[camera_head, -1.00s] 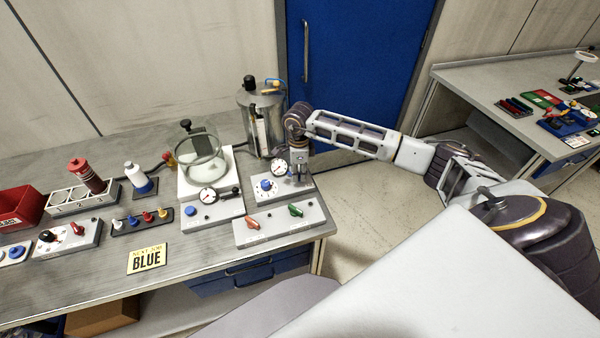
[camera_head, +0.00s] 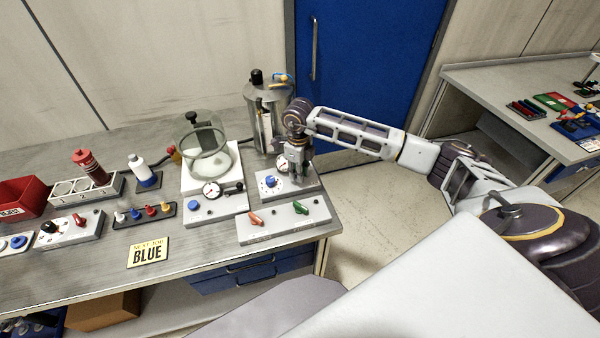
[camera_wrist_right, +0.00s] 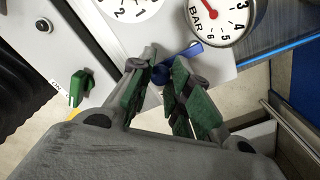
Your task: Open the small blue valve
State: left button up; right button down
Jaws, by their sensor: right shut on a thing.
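The small blue valve (camera_wrist_right: 183,52) shows in the right wrist view as a blue handle beside the round BAR gauge (camera_wrist_right: 221,14). Its lower part passes between my fingertips. My right gripper (camera_wrist_right: 160,88) has green pads on both sides of it and is shut on it. In the head view my right gripper (camera_head: 298,177) points down at the right end of the grey-white panel box (camera_head: 301,189), beside a dial with a blue knob (camera_head: 270,181). It hides the valve and part of the gauge (camera_head: 283,163) there. My left gripper is not in view.
A front box (camera_head: 283,221) with a red and a green lever (camera_head: 298,207) stands close in front. A steel tank (camera_head: 266,112) stands behind, and a glass jar on a white base (camera_head: 224,176) to the left. A yellow BLUE card (camera_head: 148,251) lies on the bench.

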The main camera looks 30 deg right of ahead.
dwell(0.4)
jog(key=c, duration=1.3)
grip_release()
jog(key=shift+a, duration=0.1)
notch_tip(320, 180, up, 12)
